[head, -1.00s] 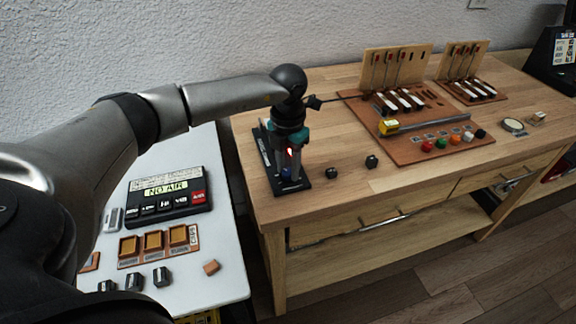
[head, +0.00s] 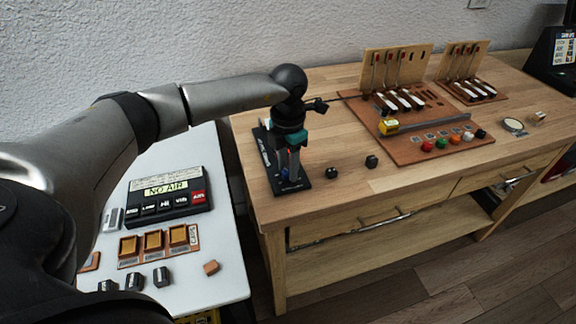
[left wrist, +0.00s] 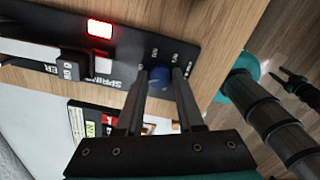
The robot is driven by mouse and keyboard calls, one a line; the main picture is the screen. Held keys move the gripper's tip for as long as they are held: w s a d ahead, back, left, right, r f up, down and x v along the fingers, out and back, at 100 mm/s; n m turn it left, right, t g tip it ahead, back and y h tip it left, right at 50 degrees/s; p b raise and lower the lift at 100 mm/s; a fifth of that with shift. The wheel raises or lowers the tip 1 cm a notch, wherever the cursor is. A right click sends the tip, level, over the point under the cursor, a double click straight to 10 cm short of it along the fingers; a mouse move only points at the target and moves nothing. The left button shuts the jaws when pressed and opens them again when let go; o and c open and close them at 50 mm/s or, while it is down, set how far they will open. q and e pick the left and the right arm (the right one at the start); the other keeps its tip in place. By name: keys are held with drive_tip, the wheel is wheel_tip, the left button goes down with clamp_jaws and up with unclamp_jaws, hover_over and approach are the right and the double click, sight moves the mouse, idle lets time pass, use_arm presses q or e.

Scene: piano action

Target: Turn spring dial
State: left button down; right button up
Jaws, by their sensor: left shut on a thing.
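The spring dial is a small blue knob (left wrist: 158,73) on a flat black panel (left wrist: 120,40) with white lettering. In the head view the panel (head: 303,187) lies at the left end of the wooden bench. My left gripper (head: 288,172) points straight down over it, and its two grey fingers are shut on the knob. In the left wrist view the left gripper's fingertips (left wrist: 160,72) stand on either side of the blue knob. My right gripper is not visible in the head view.
The panel carries a lit red light (left wrist: 100,28) and a black switch (left wrist: 70,64). Two small black blocks, one (head: 331,172) near the panel, sit on the bench. A brown board (head: 405,155) with coloured knobs lies right. A white table (head: 225,265) stands at left.

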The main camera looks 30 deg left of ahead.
sight(288, 171)
use_arm(q)
drive_tip(key=c, duration=0.5)
unclamp_jaws()
drive_tip(key=shift+r, duration=0.1)
wheel_tip(288, 171, up, 15)
drive_tip(key=shift+r+p, duration=0.1)
drive_tip(key=shift+p, duration=0.9)
